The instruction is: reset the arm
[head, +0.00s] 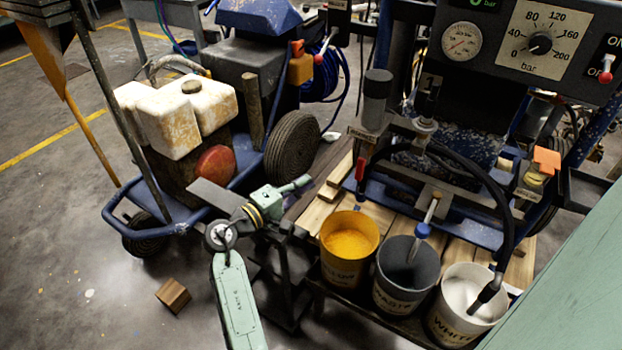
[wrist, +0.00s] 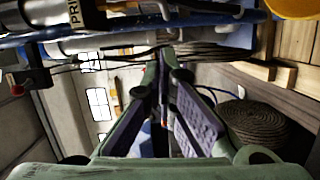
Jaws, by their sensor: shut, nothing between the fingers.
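My pale green arm (head: 236,300) rises from the bottom of the head view, and a ringed joint bends its end to the right. My gripper (head: 303,183) is small there, pointing right past the left edge of the wooden pallet, up and left of the yellow bucket. In the wrist view my gripper (wrist: 164,57) has its two dark, padded fingers meeting at the tips, with nothing between them. The fingers touch nothing that I can make out.
The yellow bucket (head: 350,245), waste bucket (head: 400,277) and white bucket (head: 465,305) stand in front of the striping machine. A dark tyre (head: 291,146) and white tank (head: 172,122) are behind my gripper. A wooden block (head: 173,295) lies on open floor.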

